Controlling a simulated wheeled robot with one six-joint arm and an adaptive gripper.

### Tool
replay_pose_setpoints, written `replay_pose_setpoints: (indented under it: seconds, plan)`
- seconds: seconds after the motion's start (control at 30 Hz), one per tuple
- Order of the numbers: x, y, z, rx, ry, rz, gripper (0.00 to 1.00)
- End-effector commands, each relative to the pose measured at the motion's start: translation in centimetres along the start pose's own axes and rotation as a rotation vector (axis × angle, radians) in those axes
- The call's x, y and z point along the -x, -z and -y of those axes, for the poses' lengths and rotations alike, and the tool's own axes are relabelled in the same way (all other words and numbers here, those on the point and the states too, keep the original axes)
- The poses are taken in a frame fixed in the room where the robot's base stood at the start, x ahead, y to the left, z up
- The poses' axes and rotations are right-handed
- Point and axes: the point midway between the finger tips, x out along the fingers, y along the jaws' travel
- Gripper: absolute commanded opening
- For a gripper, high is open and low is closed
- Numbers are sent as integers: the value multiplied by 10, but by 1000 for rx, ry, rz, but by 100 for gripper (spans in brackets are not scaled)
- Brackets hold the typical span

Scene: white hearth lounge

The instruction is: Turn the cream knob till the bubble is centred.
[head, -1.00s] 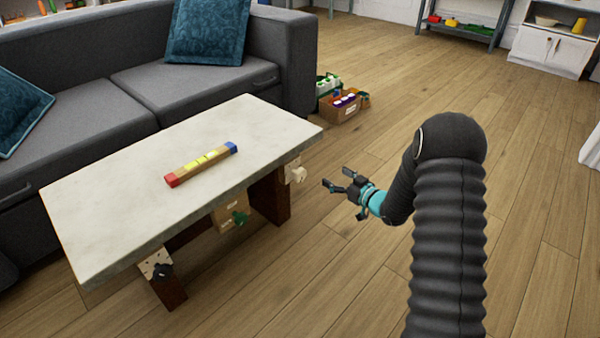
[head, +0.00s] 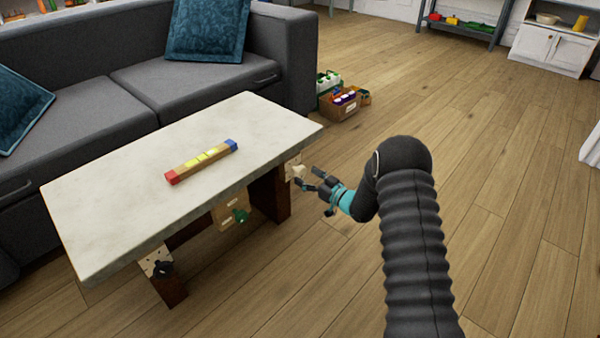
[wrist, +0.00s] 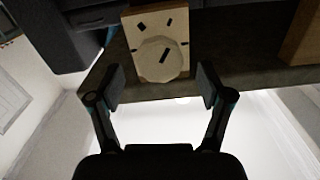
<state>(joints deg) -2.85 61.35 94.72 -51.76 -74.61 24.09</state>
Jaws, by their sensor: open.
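The cream knob (head: 298,171) sits on a pale plate under the right end of the stone-topped table (head: 110,190). In the wrist view the knob (wrist: 160,60) is a pale faceted disc with a dark slot mark, lying ahead of and between my fingertips. My gripper (head: 308,178) is open and close to the knob, with no contact that I can make out. The level (head: 203,160), a wooden bar with a red end and a blue end, lies on the tabletop. Its yellow window shows, but the bubble is too small to tell.
A green knob (head: 240,215) is on a box below the table's front edge, and a black knob (head: 162,268) is at the near left leg. A grey sofa (head: 90,110) stands behind. Wooden floor is clear to the right.

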Motion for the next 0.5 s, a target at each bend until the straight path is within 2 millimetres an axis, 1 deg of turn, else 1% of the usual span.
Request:
replay_pose_setpoints:
  seconds: [0.03,0.1,0.2,0.33,0.5]
  plan:
    - [-9,0,0,2,2,-2,79]
    - [-19,0,1,2,1,-1,79]
    - [-29,0,0,1,1,-1,79]
    - [-37,0,0,1,0,0,79]
    - [-40,0,0,0,-1,0,79]
